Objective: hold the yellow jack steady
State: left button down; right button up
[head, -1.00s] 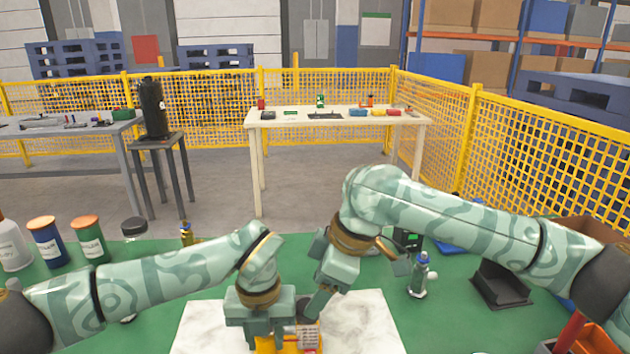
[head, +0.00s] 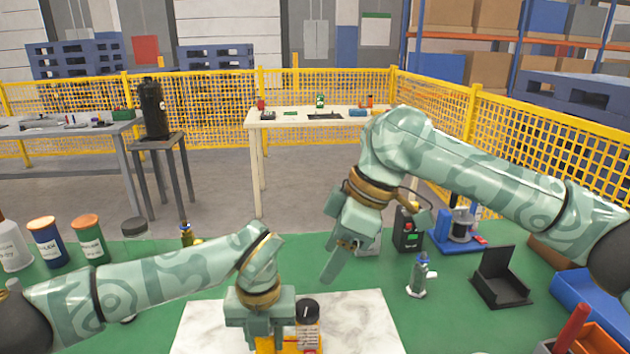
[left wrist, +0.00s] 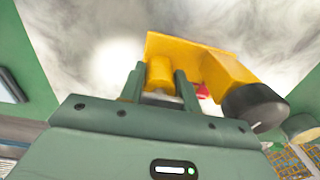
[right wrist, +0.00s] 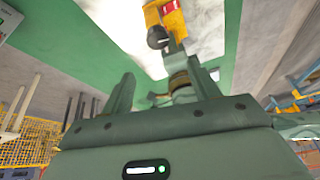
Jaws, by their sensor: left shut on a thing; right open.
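The yellow jack (head: 300,343) stands on the white marble slab (head: 360,325) at the front of the green table, partly hidden by my left gripper. Its black knob (head: 307,311) shows on top. My left gripper (head: 262,340) is shut on the jack; in the left wrist view, its fingers (left wrist: 157,88) sit on either side of a yellow round part of the jack (left wrist: 205,65), with the black knob (left wrist: 255,106) to the right. My right gripper (head: 335,262) is open and empty above the table, apart from the jack, which shows ahead in the right wrist view (right wrist: 172,22).
Blue and orange bins (head: 590,300) fill the right edge. Several lidded jars (head: 88,240) stand at the left. Green tabletop is clear left of the slab.

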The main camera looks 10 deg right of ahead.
aim_at(311, 310)
jog(key=a+f, duration=0.1)
jog(key=f, duration=0.3)
jog(key=a+f+m+t, duration=0.1)
jog(key=f, duration=0.2)
jog(key=a+f+m, duration=0.1)
jog(key=f, duration=0.3)
jog(key=shift+a+f, duration=0.25)
jog(key=shift+f, duration=0.05)
jog(key=shift+w+d+r+n, duration=0.1)
jog(key=shift+w+r+n, duration=0.1)
jog(key=shift+n, duration=0.5)
jog(key=n+g, duration=0.1)
jog(key=n, duration=0.2)
jog(key=w+v, duration=0.1)
jog(key=v, duration=1.2)
jog(key=w+a+r+n+t+y, duration=0.3)
jog(key=w+r+n+t+y, duration=0.3)
jog(key=w+r+t, duration=0.5)
jog(key=w+r, duration=0.3)
jog(key=w, duration=0.1)
jog(key=shift+w+t, duration=0.25)
jog(key=shift+t, duration=0.15)
jog(key=shift+a, duration=0.1)
